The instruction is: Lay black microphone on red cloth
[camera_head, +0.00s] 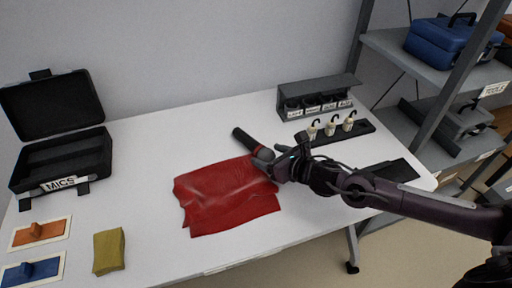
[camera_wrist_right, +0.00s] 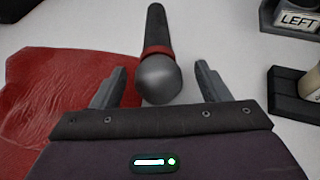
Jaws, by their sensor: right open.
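The black microphone (camera_head: 246,140) lies on the white table just beyond the back right edge of the red cloth (camera_head: 222,196). Its grey head points towards my right gripper (camera_head: 279,166). In the right wrist view the microphone (camera_wrist_right: 155,50) has a red ring and a grey ball head. The head lies between the two spread fingers of my right gripper (camera_wrist_right: 159,88), with gaps on both sides. The red cloth (camera_wrist_right: 50,105) shows to the left there, slightly wrinkled. My left gripper is not in view.
An open black case labelled MICS (camera_head: 62,160) stands at the left. Orange (camera_head: 38,232) and blue (camera_head: 32,270) pieces and a folded yellow cloth (camera_head: 109,251) lie at the front left. A dark labelled rack (camera_head: 318,92) and small white bottles (camera_head: 330,128) stand behind right. A shelf (camera_head: 392,50) is beyond.

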